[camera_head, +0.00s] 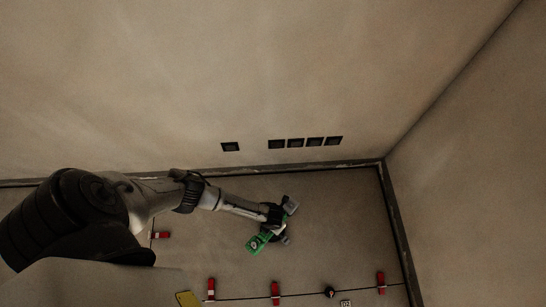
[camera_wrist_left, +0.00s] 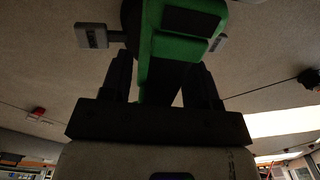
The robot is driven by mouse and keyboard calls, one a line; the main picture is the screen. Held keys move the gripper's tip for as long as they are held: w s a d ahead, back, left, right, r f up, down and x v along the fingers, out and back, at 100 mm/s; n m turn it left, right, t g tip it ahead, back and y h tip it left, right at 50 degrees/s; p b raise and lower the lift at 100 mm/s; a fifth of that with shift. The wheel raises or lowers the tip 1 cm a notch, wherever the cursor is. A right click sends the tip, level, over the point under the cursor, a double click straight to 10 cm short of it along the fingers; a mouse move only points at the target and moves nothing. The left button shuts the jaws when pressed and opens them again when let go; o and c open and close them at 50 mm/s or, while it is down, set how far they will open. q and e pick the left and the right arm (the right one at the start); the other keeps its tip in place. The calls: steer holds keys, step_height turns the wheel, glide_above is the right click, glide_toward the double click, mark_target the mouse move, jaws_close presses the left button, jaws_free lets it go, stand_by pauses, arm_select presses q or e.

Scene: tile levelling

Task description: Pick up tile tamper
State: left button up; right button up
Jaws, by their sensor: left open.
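The tile tamper (camera_head: 259,243) is a green and black tool with grey parts sticking out, on the floor near the back wall in the head view. In the left wrist view the green body of the tamper (camera_wrist_left: 178,50) fills the upper middle, with a grey part out to each side. My left gripper (camera_head: 272,218) reaches in over the tamper and hides part of it. In the wrist view its two dark fingers (camera_wrist_left: 162,78) stand on either side of the green body, open. I cannot tell whether they touch it. My right gripper is not in view.
Several red levelling pieces (camera_head: 275,292) stand along the tile joints at the front. A small black piece (camera_head: 329,292) and a white label (camera_head: 346,303) are nearby. A yellow object (camera_head: 188,299) is at the lower left. The floor right of the tamper is clear up to the side wall.

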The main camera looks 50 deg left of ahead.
arm_select(q)
steer(key=shift+c, duration=0.4)
steer(key=c, duration=0.3)
jaws_close()
steer(key=shift+r, duration=0.15)
step_height(320, 180, up, 25)
steer(key=p, duration=1.9)
